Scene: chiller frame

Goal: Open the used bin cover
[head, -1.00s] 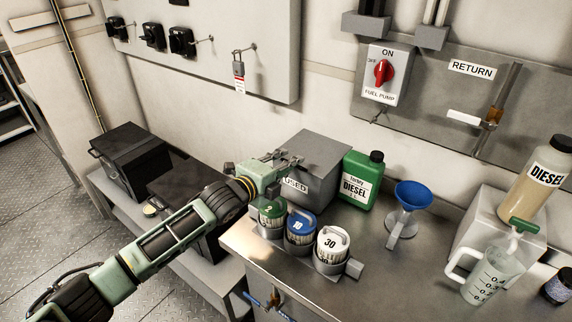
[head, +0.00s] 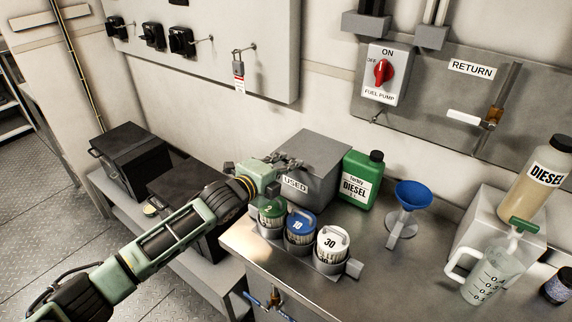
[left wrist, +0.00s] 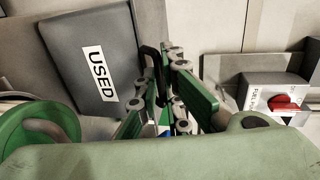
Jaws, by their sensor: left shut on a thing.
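The used bin is a grey box with a "USED" label (head: 295,185) on its front, standing against the wall at the back of the bench. Its flat grey cover (head: 320,148) lies closed on top. My left gripper (head: 287,163) is at the upper front edge of the bin. In the left wrist view, the bin front (left wrist: 88,45) is left of the fingers (left wrist: 165,62). They are shut around a dark, thin handle (left wrist: 150,72) by the cover's edge; its grip is partly hidden by the fingers. My right gripper is not in view.
Three lidded pots, green (head: 271,210), blue (head: 300,227) and white (head: 332,244), stand in a rack just in front of the bin. A green diesel bottle (head: 362,180) stands close on its right, then a blue funnel (head: 412,195). Black cases (head: 130,150) are at left.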

